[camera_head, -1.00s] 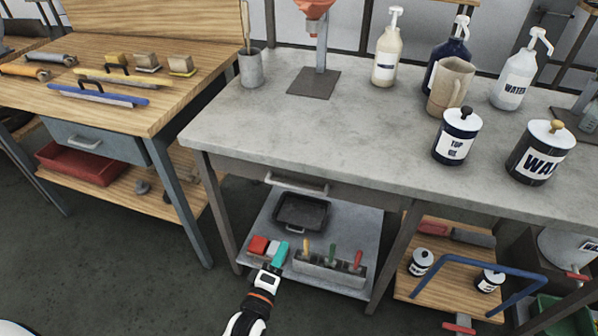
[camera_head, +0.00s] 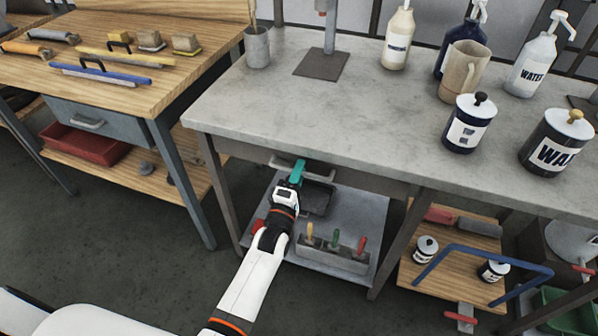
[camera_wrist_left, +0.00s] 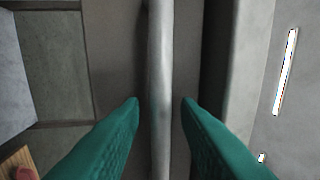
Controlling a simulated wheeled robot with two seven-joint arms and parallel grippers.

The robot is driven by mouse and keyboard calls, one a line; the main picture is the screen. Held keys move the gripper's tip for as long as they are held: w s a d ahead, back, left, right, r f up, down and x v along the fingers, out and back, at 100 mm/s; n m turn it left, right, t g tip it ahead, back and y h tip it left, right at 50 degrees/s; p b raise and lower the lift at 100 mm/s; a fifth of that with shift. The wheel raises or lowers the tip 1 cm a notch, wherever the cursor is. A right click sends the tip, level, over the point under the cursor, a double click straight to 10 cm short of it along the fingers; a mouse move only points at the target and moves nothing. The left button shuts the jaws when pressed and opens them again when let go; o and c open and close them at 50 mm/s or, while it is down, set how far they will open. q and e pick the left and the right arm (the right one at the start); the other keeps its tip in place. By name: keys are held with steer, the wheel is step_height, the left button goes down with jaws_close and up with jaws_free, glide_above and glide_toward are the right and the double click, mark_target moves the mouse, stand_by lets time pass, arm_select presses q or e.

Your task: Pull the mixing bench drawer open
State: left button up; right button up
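The mixing bench (camera_head: 290,110) has a grey worktop. Its drawer (camera_head: 365,181) sits shut under the front edge, with a pale bar handle (camera_head: 322,178). My left gripper (camera_head: 297,171) is at this handle in the head view, its green fingers covering part of it. In the left wrist view, the handle (camera_wrist_left: 160,60) runs upright between the two open green fingertips (camera_wrist_left: 160,106). A gap shows on each side of the bar. My right gripper is not in view.
A lower shelf (camera_head: 350,215) under the bench holds a dark tray (camera_head: 318,198) and a grey holder (camera_head: 330,256) with coloured-handled tools. A wooden bench (camera_head: 100,70) with its own drawer stands at the left. Bottles and tins stand on the worktop.

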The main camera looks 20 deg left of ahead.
arm_select(q)
steer(key=shift+w, duration=0.15)
steer(key=shift+c, duration=0.2)
jaws_close()
steer(key=s+a+p, duration=0.1)
steer(key=s+p, duration=0.7)
steer(key=s, duration=2)
steer(key=shift+s+p, duration=0.3)
steer(key=shift+p, duration=0.05)
